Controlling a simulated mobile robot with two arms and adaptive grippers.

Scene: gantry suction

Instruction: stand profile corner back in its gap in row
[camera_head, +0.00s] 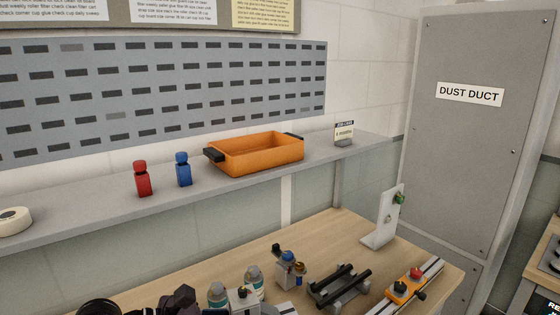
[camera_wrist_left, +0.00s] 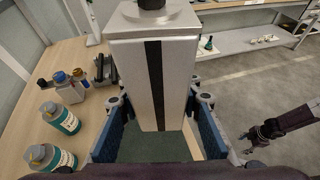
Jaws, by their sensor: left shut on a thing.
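My left gripper (camera_wrist_left: 160,125) has its blue pads on both sides of a silver profile piece (camera_wrist_left: 175,80) with a dark slot down its face and a black knob on top. The piece looks upright in the left wrist view. In the head view a silver block with a black knob (camera_head: 242,297), probably this piece, shows at the bottom edge beside dark parts of my left gripper (camera_head: 180,300). I cannot make out the gap.
Two teal bottles (camera_wrist_left: 60,118), a blue-capped fitting (camera_head: 288,258), a black-rod fixture (camera_head: 340,287), an orange clamp on a rail (camera_head: 402,288) and a white bracket (camera_head: 385,222) crowd the wooden table (camera_head: 325,232). The shelf behind holds an orange bin (camera_head: 258,156).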

